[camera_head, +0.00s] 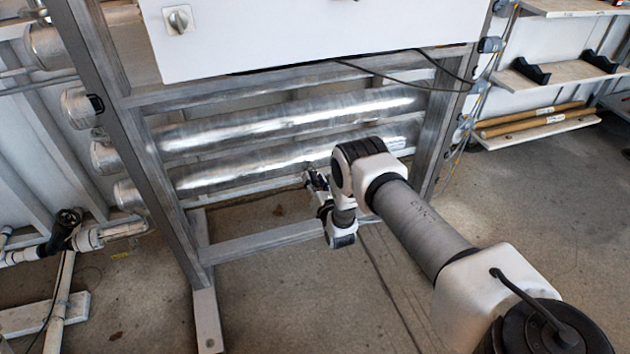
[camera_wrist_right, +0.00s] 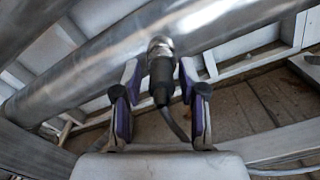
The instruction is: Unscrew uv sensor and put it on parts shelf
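The UV sensor (camera_wrist_right: 160,78) is a black cylinder with a metal collar on a shiny steel reactor tube (camera_wrist_right: 115,58) in the right wrist view. A black cable runs from its lower end. My right gripper (camera_wrist_right: 158,72) has its two purple-padded fingers on either side of the sensor, with gaps visible on both sides. In the head view my right gripper (camera_head: 314,182) is small, by the lowest tube (camera_head: 240,170), and the sensor cannot be made out there. Shelves (camera_head: 565,75) are at the right; which one is the parts shelf is not marked. My left gripper is not in view.
A metal frame (camera_head: 150,180) surrounds the tubes, with a white cabinet (camera_head: 310,35) above. Black holders (camera_head: 530,70) stand on one shelf; long brown rods (camera_head: 530,120) lie on a lower one. Pipes with a valve (camera_head: 66,225) are at left. The floor at front is clear.

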